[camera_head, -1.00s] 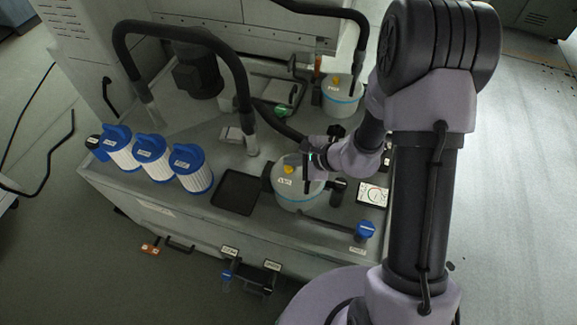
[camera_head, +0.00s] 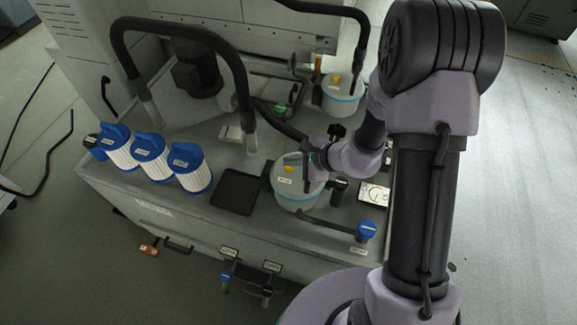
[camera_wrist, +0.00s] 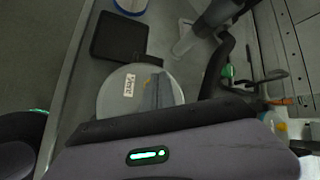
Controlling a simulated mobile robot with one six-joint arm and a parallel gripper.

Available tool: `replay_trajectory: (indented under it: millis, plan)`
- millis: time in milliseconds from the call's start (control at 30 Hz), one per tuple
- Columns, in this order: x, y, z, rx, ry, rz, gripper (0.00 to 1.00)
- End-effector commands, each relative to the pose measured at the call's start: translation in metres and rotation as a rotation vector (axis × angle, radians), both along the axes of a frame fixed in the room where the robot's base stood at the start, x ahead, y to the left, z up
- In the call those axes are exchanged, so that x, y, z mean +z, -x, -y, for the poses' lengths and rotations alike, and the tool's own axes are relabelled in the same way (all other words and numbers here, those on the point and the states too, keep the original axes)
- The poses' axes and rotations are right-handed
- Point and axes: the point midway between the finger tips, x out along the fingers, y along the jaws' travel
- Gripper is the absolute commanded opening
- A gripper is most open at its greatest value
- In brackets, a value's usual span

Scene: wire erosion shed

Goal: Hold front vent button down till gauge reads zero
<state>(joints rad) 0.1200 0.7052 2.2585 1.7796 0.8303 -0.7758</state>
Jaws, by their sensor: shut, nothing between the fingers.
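The front canister (camera_head: 297,197) is a pale round pot with a blue band, a label and a yellow vent button (camera_head: 288,168) on its lid. In the wrist view its grey lid (camera_wrist: 113,98) and label show, with my fingers over the lid. My gripper (camera_head: 307,183) is shut and empty, pointing down at the right part of the lid beside the button. I cannot tell whether it touches the lid or the button. The gauge (camera_head: 374,194), a white square dial with a red mark, lies right of the canister. Its reading is too small to tell.
A similar rear canister (camera_head: 341,96) with a yellow button stands behind. Black hoses (camera_head: 240,80) arch over the bench. Several white filters with blue caps (camera_head: 151,146) and a black tray (camera_head: 235,192) are at left. A blue knob (camera_head: 366,230) sits at the front right.

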Motion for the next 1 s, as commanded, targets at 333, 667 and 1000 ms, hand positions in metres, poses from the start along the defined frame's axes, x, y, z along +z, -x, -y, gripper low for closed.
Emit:
replay_trajectory:
  millis: [333, 667, 1000]
  plan:
    - [-0.0018, 0.0001, 0.0, 0.0, 0.0, 0.0, 0.0]
    - [-0.005, 0.0001, 0.0, 0.001, 0.001, 0.0, 0.0]
    - [-0.0081, 0.0002, 0.0001, 0.001, 0.001, 0.0, 0.0]
